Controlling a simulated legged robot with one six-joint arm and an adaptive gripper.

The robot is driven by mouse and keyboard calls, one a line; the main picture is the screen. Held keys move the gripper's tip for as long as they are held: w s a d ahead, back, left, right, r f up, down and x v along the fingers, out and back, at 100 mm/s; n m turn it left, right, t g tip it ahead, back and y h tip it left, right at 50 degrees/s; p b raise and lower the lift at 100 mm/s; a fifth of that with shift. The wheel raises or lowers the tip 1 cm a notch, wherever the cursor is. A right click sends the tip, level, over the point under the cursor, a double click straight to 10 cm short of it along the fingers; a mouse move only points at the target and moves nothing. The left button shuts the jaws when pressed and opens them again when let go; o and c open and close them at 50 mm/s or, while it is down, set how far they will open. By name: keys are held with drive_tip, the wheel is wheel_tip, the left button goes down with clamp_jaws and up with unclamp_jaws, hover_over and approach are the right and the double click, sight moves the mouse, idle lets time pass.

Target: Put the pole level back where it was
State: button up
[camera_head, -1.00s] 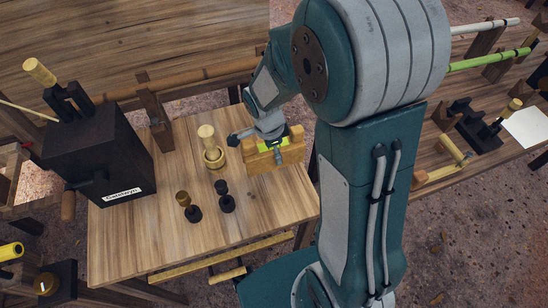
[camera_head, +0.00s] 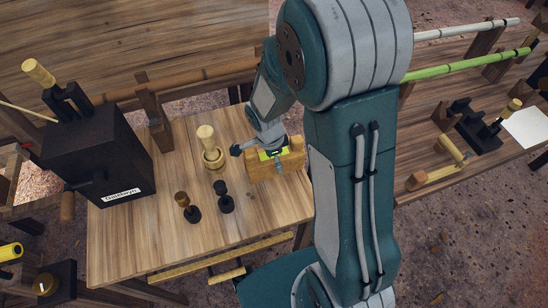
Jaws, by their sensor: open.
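A small yellow-green piece, which looks like the pole level (camera_head: 264,155), shows at a light wooden block (camera_head: 290,160) near the right end of the table. My gripper (camera_head: 259,158) is over the block from above, its grey fingers apart around the yellow-green piece. Whether the fingers touch it cannot be told. My gripper and wrist hide part of the piece and of the block's back.
On the table (camera_head: 150,235) stand a pale-handled tool in a round holder (camera_head: 213,158), two dark-based knobs (camera_head: 187,206) and a black labelled box (camera_head: 98,155). A post (camera_head: 153,115) stands behind. The table's front is clear.

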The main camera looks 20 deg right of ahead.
drive_tip(key=r, duration=0.4)
drive_tip(key=a+r, duration=0.1)
drive_tip(key=r, duration=0.7)
drive_tip(key=shift+w+a, duration=0.1)
drive_tip(key=shift+a, duration=0.1)
drive_tip(key=s+d+r+n+t+y, duration=0.1)
drive_tip(key=s+r+n+t, duration=0.4)
drive_tip(key=s+r+n, duration=0.8)
drive_tip(key=shift+s+r+n+t, duration=0.2)
drive_tip(key=shift+s+n+t, duration=0.35)
drive_tip(key=shift+n, duration=1.95)
drive_tip(key=shift+s, duration=0.1)
